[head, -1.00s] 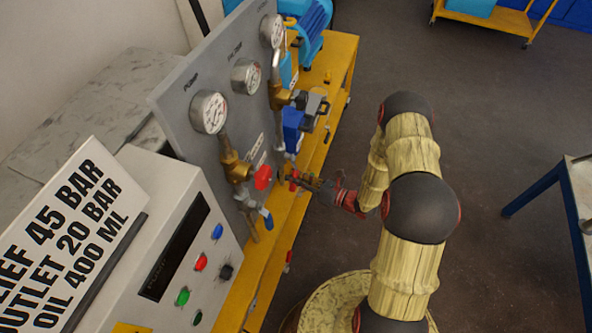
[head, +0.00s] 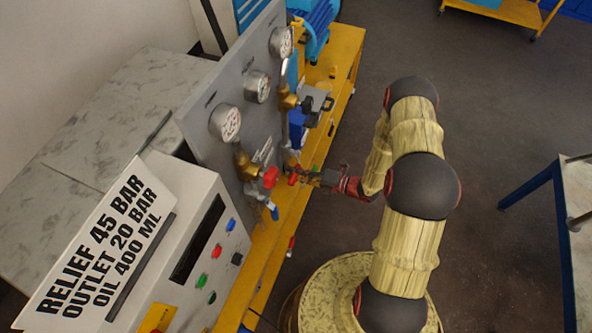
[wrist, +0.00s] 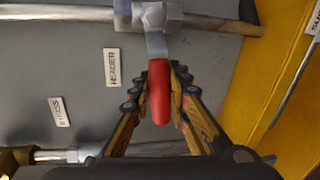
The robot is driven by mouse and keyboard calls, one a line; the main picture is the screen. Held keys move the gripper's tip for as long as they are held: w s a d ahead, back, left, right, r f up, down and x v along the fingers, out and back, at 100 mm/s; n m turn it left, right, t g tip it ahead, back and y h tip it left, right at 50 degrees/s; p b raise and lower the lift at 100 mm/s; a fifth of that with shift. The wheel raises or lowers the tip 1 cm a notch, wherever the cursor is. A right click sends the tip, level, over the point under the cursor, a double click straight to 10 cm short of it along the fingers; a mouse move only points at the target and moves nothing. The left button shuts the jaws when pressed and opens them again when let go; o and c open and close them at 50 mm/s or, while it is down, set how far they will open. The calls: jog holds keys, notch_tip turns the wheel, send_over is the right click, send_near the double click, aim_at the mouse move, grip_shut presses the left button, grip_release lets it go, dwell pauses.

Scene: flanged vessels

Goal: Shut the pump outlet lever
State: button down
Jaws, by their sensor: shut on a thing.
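A red-sleeved lever (wrist: 160,92) on a silver valve body (wrist: 150,14) shows in the wrist view. It points down the picture from the valve, roughly square across the grey pipe (wrist: 60,12). My gripper (wrist: 161,88) has a finger on each side of the red sleeve and is shut on it. In the head view my gripper (head: 304,176) is at the lower front of the gauge panel (head: 190,120), with red at its tips. The fingers hide part of the lever there. A label reading HEADER (wrist: 111,67) is left of the lever; no pump outlet label is readable.
Close left of my gripper are a red handle (head: 270,177), brass fittings (head: 246,164) and a blue lever (head: 273,211). A control box with buttons (head: 185,195) and a sign (head: 100,240) stand nearer.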

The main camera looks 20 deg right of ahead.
jog(key=shift+r+m+p, duration=0.4)
jog(key=shift+r+m, duration=0.1)
jog(key=shift+m, duration=0.1)
jog(key=c, duration=1.7)
grip_release()
jog(key=v, duration=1.2)
jog(key=shift+w+d, duration=0.1)
